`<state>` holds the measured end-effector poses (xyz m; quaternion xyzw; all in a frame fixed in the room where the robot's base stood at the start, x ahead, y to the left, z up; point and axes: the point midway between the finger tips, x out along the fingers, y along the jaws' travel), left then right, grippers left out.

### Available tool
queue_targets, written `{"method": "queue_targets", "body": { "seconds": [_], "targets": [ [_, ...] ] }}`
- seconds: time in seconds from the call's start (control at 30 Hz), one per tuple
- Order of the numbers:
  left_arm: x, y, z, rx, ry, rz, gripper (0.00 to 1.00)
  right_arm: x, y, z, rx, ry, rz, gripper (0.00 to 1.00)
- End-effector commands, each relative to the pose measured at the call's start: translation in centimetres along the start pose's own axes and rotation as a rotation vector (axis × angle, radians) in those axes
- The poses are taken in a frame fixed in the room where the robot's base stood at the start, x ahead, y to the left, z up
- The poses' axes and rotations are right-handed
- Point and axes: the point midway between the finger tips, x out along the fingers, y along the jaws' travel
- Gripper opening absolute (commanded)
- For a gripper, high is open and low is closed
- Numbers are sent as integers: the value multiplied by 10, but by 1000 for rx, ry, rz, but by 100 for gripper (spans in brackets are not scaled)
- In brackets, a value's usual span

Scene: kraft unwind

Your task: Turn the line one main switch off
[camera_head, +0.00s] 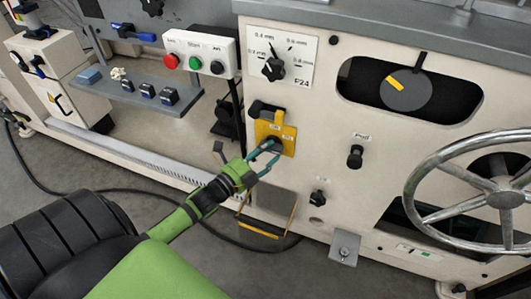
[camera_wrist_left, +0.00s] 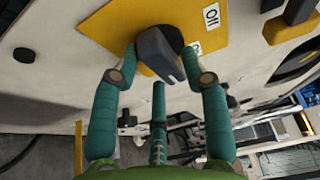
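The main switch is a dark grey rotary knob on a yellow plate (camera_head: 288,131) on the cream machine front. In the left wrist view the knob (camera_wrist_left: 159,50) points down and slightly right, with a white "Off" label (camera_wrist_left: 211,16) on the plate (camera_wrist_left: 110,22) to its upper right. My left gripper (camera_head: 266,156) reaches the plate from the lower left. In the left wrist view its teal fingers (camera_wrist_left: 162,58) are apart, one on each side of the knob. I cannot tell whether they touch it. My right gripper is not in view.
A black dial on a white plate (camera_head: 303,49) sits above the switch. A black knob (camera_head: 355,157) and a large handwheel (camera_head: 504,199) are to the right. A grey shelf (camera_head: 135,97) and a button box (camera_head: 208,39) stick out at the left.

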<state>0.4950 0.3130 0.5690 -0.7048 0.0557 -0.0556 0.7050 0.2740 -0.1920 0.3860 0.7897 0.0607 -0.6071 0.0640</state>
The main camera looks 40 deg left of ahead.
Motion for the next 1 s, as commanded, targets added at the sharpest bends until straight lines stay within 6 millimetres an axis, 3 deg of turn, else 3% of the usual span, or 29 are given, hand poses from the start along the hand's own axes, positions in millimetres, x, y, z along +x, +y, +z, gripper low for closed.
{"method": "queue_targets", "body": {
  "seconds": [0.03, 0.07, 0.1, 0.57, 1.0],
  "targets": [
    [0, 0, 0, 0, 0, 0, 13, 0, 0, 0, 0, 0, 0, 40],
    [0, 0, 0, 0, 0, 0, 1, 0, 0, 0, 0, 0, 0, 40],
    [0, 0, 0, 0, 0, 0, 0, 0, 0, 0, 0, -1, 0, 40],
    [0, 2, 0, -73, -2, -30, 0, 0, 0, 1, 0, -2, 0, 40],
    [2, 4, -3, -412, -3, -171, 0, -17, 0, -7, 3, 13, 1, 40]
  ]
}}
